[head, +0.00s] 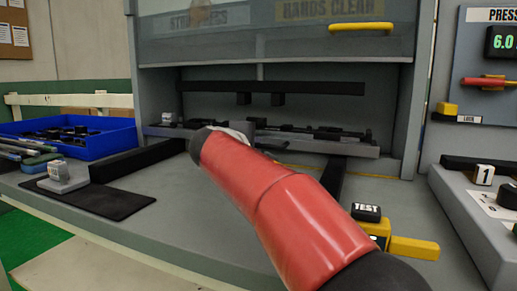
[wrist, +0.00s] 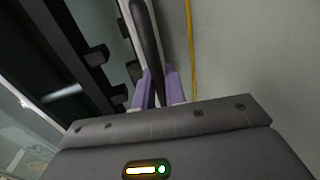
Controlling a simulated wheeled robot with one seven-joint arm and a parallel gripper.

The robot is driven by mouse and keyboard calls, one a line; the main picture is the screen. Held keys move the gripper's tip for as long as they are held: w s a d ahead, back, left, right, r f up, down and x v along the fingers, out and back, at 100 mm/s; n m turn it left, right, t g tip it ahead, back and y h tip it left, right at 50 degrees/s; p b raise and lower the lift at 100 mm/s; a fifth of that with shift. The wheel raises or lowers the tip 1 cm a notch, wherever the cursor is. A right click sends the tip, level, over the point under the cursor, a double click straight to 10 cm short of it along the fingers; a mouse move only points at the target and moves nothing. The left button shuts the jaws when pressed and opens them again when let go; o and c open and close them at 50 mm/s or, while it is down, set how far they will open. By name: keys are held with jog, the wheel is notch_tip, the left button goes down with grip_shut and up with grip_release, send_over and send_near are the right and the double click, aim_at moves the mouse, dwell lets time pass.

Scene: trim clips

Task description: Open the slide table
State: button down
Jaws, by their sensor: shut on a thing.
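The slide table (head: 300,145) is a grey plate with dark fittings on top, set back inside the press bay. Black rails (head: 335,178) run forward from it on both sides. My red-sleeved arm reaches into the bay, and my gripper is mostly hidden behind it in the head view. In the wrist view my gripper (wrist: 156,78) has its purple fingers on either side of a dark bar (wrist: 147,38) along the table's front edge. The fingers are shut on this bar, apparently the table's handle, though their exact contact is partly hidden.
A clear guard with a yellow handle (head: 362,28) is raised above the bay. A blue bin (head: 90,135) and black mat (head: 105,199) are at left. A TEST button (head: 366,212) stands at front right. The bench before the bay is largely clear.

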jog(key=f+b+v, duration=0.1)
jog(key=v, duration=0.6)
jog(key=f+b+v, duration=0.2)
jog(key=v, duration=0.5)
jog(key=s+f+b+v, duration=0.1)
jog(key=v, duration=0.6)
jog(key=shift+s+a+f+b, duration=0.15)
jog(key=shift+a+f+b, duration=0.15)
jog(key=shift+b, duration=0.05)
jog(key=c, duration=1.6)
grip_release()
jog(key=shift+o, duration=0.2)
jog(key=v, duration=0.7)
jog(key=shift+s+a+p, duration=0.25)
jog(key=shift+s+p, duration=0.05)
jog(key=shift+p, duration=0.05)
